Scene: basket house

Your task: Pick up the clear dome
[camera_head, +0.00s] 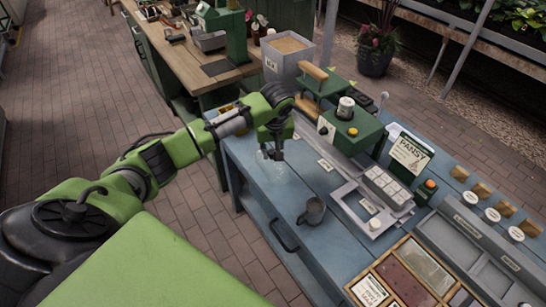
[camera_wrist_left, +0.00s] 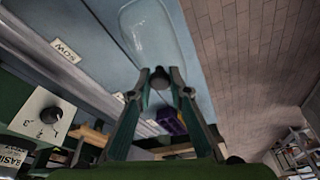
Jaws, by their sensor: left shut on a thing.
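The clear dome (camera_wrist_left: 152,35) shows in the left wrist view as a see-through, rounded shape beyond my fingertips. My left gripper (camera_wrist_left: 160,78) is shut on the dome at its near end, where a small dark knob shows between the fingertips. In the head view my left gripper (camera_head: 271,152) points down over the left part of the blue bench (camera_head: 312,177). The dome is barely visible there, so its height above the bench is hard to tell. My right gripper is not in view.
A grey metal cup (camera_head: 312,212) stands on the bench to the right. A green machine (camera_head: 350,130), a grey tray with pale blocks (camera_head: 388,187) and a PANSY sign (camera_head: 410,153) stand farther back. A grey bin (camera_head: 287,57) is behind.

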